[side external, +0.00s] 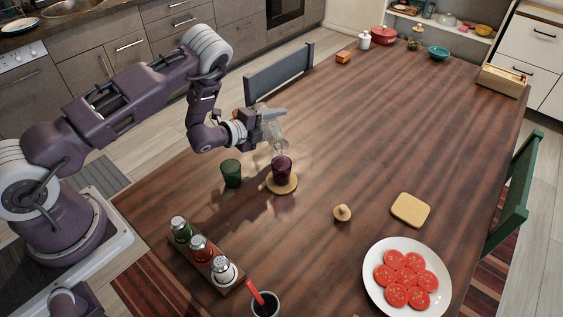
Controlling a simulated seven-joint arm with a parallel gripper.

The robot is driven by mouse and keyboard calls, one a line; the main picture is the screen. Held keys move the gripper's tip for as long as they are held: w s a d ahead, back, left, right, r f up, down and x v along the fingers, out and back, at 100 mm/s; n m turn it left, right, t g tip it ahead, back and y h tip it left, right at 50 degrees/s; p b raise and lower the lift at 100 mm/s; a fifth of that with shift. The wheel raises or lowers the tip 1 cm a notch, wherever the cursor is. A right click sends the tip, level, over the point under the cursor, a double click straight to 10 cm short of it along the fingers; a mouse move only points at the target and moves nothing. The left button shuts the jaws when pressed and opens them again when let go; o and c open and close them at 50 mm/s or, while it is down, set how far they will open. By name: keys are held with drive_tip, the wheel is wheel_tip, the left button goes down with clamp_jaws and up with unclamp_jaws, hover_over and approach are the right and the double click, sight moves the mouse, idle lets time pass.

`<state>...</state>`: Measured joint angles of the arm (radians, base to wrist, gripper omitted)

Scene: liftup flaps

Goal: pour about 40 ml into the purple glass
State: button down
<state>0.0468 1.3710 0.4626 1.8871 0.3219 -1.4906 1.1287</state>
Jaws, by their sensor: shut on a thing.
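The purple glass (282,170) stands upright on a round wooden coaster (282,187) near the middle left of the table. My gripper (262,122) is shut on a clear glass vessel (271,133), held tilted above the purple glass with its lower end close over the rim. Something pale shows between the vessel and the glass, but I cannot tell whether it is liquid or clear glass. The level inside the purple glass cannot be made out. A dark green glass (231,173) stands just left of the coaster.
A rack (205,265) with several shakers and a dark cup (265,305) with a red stick are at the front. A wooden knob-shaped piece (342,212), a board (410,209) and a plate (371,283) of tomato slices lie to the right. The table's middle is clear.

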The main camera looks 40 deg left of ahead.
drive_tip(key=shift+w+a+r, duration=0.1)
drive_tip(key=shift+w+a, duration=0.2)
drive_tip(key=shift+a, duration=0.15)
idle(1.7)
drive_tip(key=shift+w+a+f+n+g+h, duration=0.1)
drive_tip(key=shift+a+f+n+g+h, duration=0.15)
drive_tip(key=shift+f+n, duration=0.3)
drive_tip(key=shift+a+f+n+g+h, duration=0.15)
drive_tip(key=shift+f+n+g, duration=0.15)
drive_tip(key=shift+f, duration=0.35)
drive_tip(key=shift+d+f+n, duration=0.1)
drive_tip(key=shift+d+n, duration=0.15)
drive_tip(key=shift+n, duration=0.1)
drive_tip(key=shift+s+d+n+g+h, duration=0.2)
drive_tip(key=shift+s+n+g+h, duration=0.05)
drive_tip(key=shift+n+g+h, duration=0.1)
drive_tip(key=shift+r, duration=0.2)
